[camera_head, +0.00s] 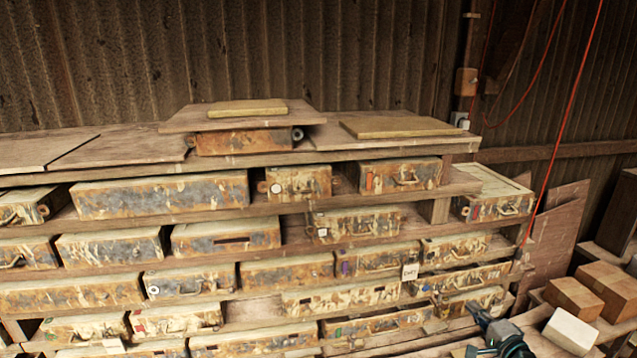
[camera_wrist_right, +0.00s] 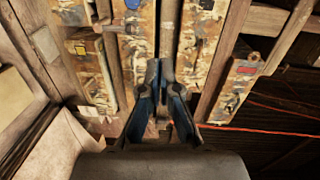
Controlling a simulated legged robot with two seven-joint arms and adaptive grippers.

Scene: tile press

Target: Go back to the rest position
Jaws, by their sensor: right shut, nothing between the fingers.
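My right gripper (camera_head: 482,318) shows at the lower right of the head view, in front of the lower shelves. It also shows in the right wrist view (camera_wrist_right: 160,70), where its two dark fingers come together at the tips with nothing between them. The wooden shelf rack (camera_head: 440,210) stands before me, holding several worn metal drawers (camera_head: 160,195) with peeling paint. In the right wrist view the drawers appear turned on their side beyond the fingers. My left gripper is not in view.
Wooden boxes (camera_head: 574,298) and a pale block (camera_head: 570,331) sit at the lower right, close to my right gripper. A red cable (camera_head: 562,125) hangs right of the rack. A corrugated wall (camera_head: 250,50) closes off the back. Flat boards (camera_head: 400,127) lie on top.

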